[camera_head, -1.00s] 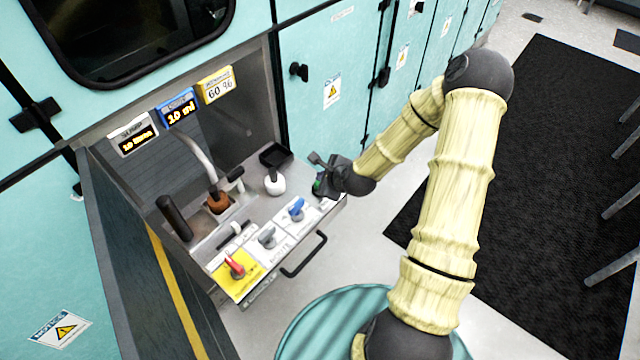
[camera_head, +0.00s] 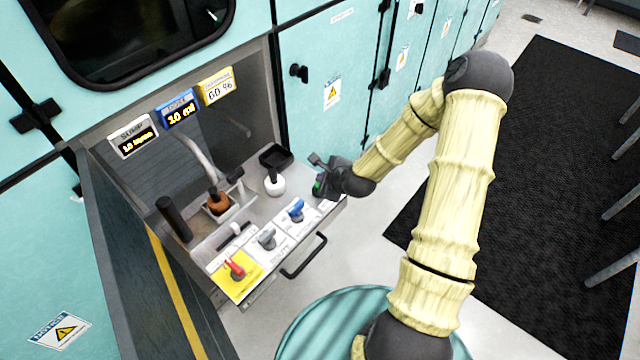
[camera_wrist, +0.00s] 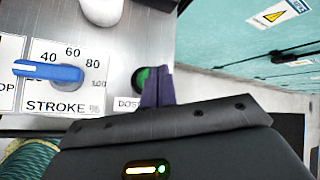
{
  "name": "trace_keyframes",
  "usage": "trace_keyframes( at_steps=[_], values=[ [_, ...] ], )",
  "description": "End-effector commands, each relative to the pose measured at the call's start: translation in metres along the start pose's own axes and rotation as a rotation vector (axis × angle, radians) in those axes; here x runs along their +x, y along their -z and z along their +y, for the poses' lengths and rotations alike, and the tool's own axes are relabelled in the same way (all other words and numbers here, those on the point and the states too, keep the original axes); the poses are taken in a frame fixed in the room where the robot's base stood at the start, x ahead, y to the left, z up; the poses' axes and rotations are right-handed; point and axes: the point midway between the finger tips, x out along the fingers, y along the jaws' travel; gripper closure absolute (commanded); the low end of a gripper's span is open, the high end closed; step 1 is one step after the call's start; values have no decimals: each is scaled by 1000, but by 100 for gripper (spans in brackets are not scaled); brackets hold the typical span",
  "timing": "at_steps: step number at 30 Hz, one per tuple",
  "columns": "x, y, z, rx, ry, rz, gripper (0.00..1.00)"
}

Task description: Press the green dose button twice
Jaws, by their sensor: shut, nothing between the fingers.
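The green dose button (camera_wrist: 146,79) sits in a dark round collar at the right end of the metal panel, above a partly hidden DOSE label (camera_wrist: 125,103). In the head view only a bit of its green (camera_head: 317,187) shows beside my gripper. My gripper (camera_wrist: 166,72) is shut and empty. In the wrist view its fingertips overlap the right side of the button, so I cannot tell whether they touch it. In the head view my gripper (camera_head: 320,180) is at the panel's right end.
Left of the button is the blue stroke knob (camera_wrist: 48,71); a grey knob (camera_head: 267,238) and a red knob on yellow (camera_head: 235,268) follow. Displays (camera_head: 178,114) hang above. A drawer handle (camera_head: 304,256) juts out in front.

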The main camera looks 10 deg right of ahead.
Motion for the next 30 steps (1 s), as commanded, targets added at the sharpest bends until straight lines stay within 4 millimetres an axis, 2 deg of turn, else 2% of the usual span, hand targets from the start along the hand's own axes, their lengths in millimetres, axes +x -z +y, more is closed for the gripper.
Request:
trace_keyframes(
  at_steps=[30],
  values=[
    [6, 4, 4, 1, 0, 0, 100]
  ],
)
